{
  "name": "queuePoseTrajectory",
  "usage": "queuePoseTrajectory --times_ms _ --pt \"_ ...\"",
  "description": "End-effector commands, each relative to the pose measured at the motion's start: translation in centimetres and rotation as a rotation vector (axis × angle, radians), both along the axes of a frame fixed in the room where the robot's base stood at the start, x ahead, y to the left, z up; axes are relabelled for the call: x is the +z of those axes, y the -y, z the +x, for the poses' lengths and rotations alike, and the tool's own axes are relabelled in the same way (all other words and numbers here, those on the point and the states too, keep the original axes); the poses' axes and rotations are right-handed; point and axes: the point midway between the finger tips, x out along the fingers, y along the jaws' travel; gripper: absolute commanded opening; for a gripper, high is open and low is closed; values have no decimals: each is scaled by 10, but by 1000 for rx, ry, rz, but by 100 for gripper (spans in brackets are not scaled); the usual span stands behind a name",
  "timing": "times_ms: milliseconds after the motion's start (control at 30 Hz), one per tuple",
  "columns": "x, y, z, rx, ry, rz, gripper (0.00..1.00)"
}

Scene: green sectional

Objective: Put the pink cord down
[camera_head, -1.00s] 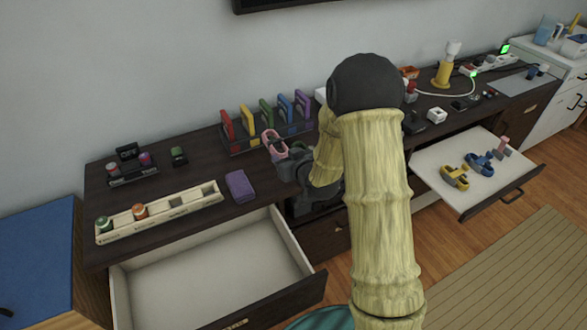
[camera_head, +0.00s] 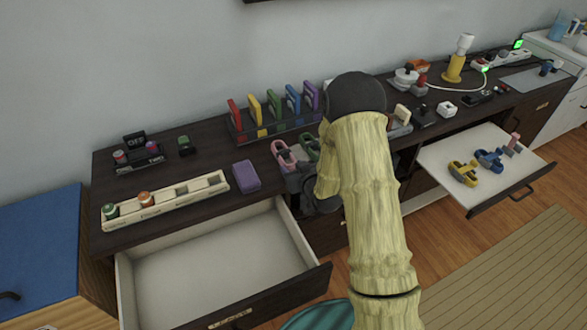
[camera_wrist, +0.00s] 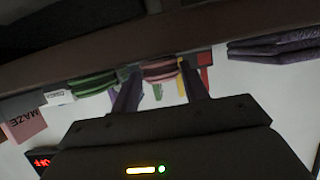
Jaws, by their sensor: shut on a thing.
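The pink cord (camera_head: 283,153) is a looped bundle at the counter's front edge, left of a green cord (camera_head: 309,146). My gripper (camera_head: 291,168) is shut on the pink cord. The wrist view, which looks upside down, shows the pink cord (camera_wrist: 160,73) between my two fingers (camera_wrist: 160,92), with the green cord (camera_wrist: 92,84) beside it. The pink cord is level with or very close to the dark countertop (camera_head: 225,148); I cannot tell if it touches. My arm hides part of the counter to the right.
A rack of coloured upright pieces (camera_head: 275,128) stands behind. A cream tray (camera_head: 165,197) is at left.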

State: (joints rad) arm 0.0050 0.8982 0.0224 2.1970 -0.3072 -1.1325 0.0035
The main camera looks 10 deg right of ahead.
Motion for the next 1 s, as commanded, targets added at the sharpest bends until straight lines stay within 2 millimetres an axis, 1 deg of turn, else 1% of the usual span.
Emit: queuePoseTrajectory --times_ms 167,267,300,400,667,800,867,1000 --pt "1 -1 0 1 1 0 22" --pt "-2 -1 0 2 1 0 22" --pt "-2 -1 0 2 0 0 49" --pt "-1 -1 0 2 0 0 66" --pt "-1 -1 0 2 0 0 66" --pt "2 -1 -1 1 0 -1 66" --pt "4 1 -6 1 -1 -1 66" --pt "11 7 -23 1 -1 -1 66"
